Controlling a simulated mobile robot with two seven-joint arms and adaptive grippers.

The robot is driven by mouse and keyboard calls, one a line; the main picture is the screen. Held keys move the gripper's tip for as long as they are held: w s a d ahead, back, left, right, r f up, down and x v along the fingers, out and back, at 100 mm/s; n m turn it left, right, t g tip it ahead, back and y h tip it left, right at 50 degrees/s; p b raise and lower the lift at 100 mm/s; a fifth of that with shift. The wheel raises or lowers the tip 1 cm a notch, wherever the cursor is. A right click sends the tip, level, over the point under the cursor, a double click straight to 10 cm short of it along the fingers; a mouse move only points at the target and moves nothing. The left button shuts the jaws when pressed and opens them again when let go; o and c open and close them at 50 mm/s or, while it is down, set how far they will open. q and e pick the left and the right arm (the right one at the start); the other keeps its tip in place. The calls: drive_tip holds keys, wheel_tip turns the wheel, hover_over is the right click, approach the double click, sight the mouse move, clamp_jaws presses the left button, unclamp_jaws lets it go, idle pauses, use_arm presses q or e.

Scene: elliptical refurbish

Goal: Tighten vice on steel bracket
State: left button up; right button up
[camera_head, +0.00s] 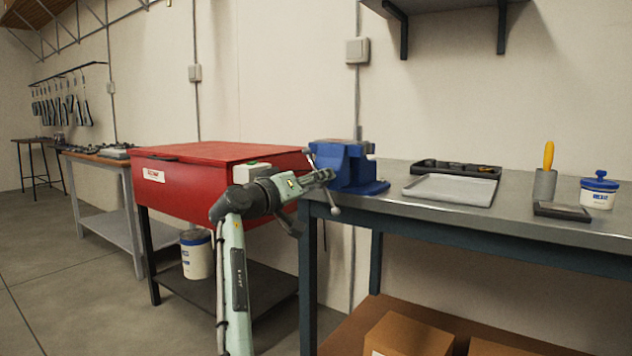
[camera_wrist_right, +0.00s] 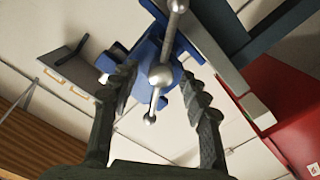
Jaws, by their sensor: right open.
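The blue vice (camera_head: 347,166) is mounted at the left end of the metal workbench (camera_head: 440,209). In the right wrist view, its blue body (camera_wrist_right: 150,52) is behind the handle. The vice handle, a silver bar with a ball-shaped hub (camera_wrist_right: 160,75), lies between the two dark fingers of my right gripper (camera_wrist_right: 158,84). The fingers are spread on either side of it with visible gaps. In the head view, my right gripper (camera_head: 312,200) is at the vice's front, by the handle's lower end (camera_head: 335,211). I cannot make out a steel bracket. My left gripper is out of view.
A red cabinet (camera_head: 180,178) stands close to the left of the workbench. On the bench, right of the vice, are a grey tray (camera_head: 450,190), a black tray (camera_head: 455,168), a yellow-handled tool (camera_head: 548,157) and a white tub (camera_head: 598,193). Cardboard boxes (camera_head: 410,337) sit below.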

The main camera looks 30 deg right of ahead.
drive_tip(key=shift+w+d, duration=0.2)
drive_tip(key=shift+d, duration=0.2)
drive_tip(key=shift+c, duration=0.5)
clamp_jaws()
